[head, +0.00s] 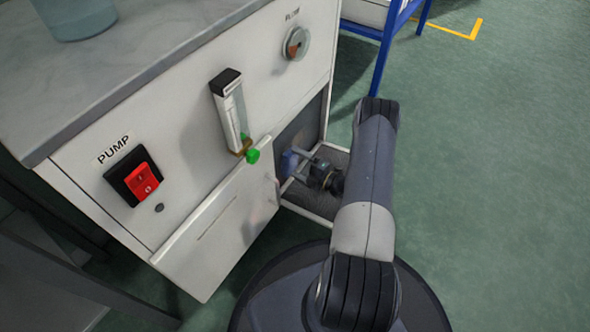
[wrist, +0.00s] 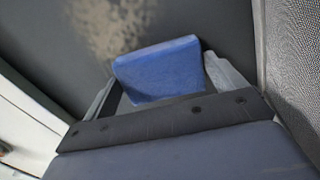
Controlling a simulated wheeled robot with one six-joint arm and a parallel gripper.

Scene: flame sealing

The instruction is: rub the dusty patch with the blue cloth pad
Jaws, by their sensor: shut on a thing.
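My gripper (wrist: 160,85) is shut on the blue cloth pad (wrist: 160,68), which sits between its two fingers. The pad also shows in the head view (head: 288,163), inside the open compartment of the white cabinet. The dusty patch (wrist: 112,24) is a pale, mottled tan area on the dark inner wall. In the wrist view it lies just above and to the left of the pad. I cannot tell whether the pad touches the wall. In the head view the patch is not clearly visible.
The cabinet (head: 100,130) has an open door (head: 225,235) on the left of the opening. A textured grey panel (wrist: 293,60) stands close at right.

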